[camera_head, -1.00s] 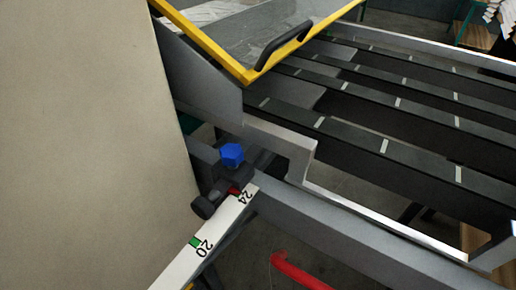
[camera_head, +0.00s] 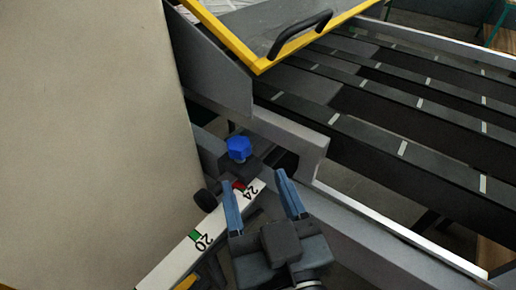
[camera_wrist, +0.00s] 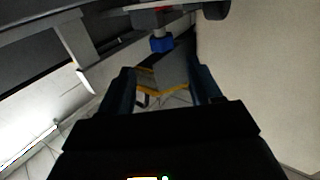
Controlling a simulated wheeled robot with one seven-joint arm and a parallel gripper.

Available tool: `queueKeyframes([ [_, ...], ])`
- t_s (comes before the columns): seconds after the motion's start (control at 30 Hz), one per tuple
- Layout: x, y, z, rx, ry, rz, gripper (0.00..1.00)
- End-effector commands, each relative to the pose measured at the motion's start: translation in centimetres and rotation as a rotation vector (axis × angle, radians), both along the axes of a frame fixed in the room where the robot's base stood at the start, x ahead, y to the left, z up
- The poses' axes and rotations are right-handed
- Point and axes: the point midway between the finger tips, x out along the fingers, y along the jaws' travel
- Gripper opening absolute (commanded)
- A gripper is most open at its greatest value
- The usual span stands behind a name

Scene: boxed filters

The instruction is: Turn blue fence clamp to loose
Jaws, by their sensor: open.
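The blue fence clamp knob (camera_head: 239,148) sits on a dark clamp block at the upper end of a white scale bar (camera_head: 190,245). The bar shows the numbers 20 and 24, with a green mark by 20 and a red mark by 24. My gripper (camera_head: 257,186) is open and empty, just below the knob in the head view and apart from it. In the wrist view the knob (camera_wrist: 161,45) shows beyond the two fingers (camera_wrist: 160,82), near the top middle.
A grey rail (camera_head: 380,240) runs right of the clamp, with dark conveyor strips (camera_head: 370,141) behind it. A yellow-framed cover with a black handle (camera_head: 299,35) is above. A large beige panel (camera_head: 80,130) stands at the left.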

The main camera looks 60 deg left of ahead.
Motion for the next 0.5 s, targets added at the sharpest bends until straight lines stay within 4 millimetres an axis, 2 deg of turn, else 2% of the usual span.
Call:
queueKeyframes([
  [0.17, 0.2, 1.6, 0.4, 0.003, -0.002, 0.013, 0.64],
  [0.5, 1.8, 6.3, 0.4, 0.003, -0.002, 0.011, 0.64],
])
